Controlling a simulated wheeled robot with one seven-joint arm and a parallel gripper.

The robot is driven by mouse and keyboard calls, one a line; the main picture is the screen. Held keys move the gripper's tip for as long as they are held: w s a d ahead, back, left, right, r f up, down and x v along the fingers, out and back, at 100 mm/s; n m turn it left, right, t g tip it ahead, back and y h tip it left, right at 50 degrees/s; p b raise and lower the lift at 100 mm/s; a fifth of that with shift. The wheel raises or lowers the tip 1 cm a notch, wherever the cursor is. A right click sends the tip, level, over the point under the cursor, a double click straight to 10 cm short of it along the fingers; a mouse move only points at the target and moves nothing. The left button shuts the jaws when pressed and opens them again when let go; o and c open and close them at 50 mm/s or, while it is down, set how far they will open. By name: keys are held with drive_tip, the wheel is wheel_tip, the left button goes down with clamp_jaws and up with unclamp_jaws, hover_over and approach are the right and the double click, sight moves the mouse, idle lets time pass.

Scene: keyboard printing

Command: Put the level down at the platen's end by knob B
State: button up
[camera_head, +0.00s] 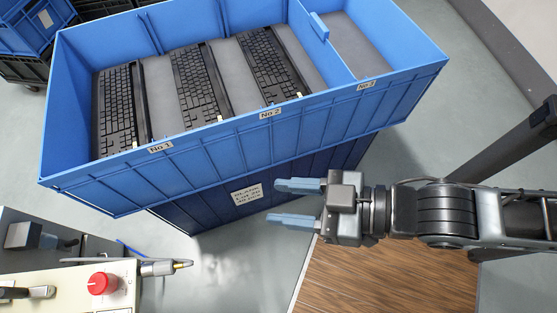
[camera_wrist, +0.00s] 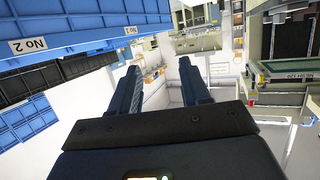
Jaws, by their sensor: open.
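My gripper (camera_head: 297,203) is open with nothing between its blue fingers. It is in front of the blue crate, over the grey floor, pointing left in the head view. In the wrist view the two fingers (camera_wrist: 163,92) stand apart with an empty gap. I cannot make out the level, the platen or knob B in either view. A machine with a red knob (camera_head: 101,283) shows at the lower left of the head view, cut off by the frame; I see no letter on the knob.
A blue crate (camera_head: 250,139) with compartments labelled No 1, No 2 and No 3 holds black keyboards (camera_head: 270,66). A nozzle-like metal part (camera_head: 160,268) juts from the machine. Grey floor (camera_head: 235,270) is clear between machine and gripper. A wooden surface (camera_head: 385,280) lies below my arm.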

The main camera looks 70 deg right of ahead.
drive_tip(key=s+d+r+m+h, duration=0.1)
drive_tip(key=s+d+r+h, duration=0.1)
drive_tip(key=s+d+r, duration=0.2)
drive_tip(key=shift+s+d+r+m+t+h, duration=0.2)
drive_tip(key=shift+s+d+m+t+h, duration=0.1)
drive_tip(key=shift+s+m+h, duration=0.15)
drive_tip(key=shift+a, duration=0.1)
idle(0.7)
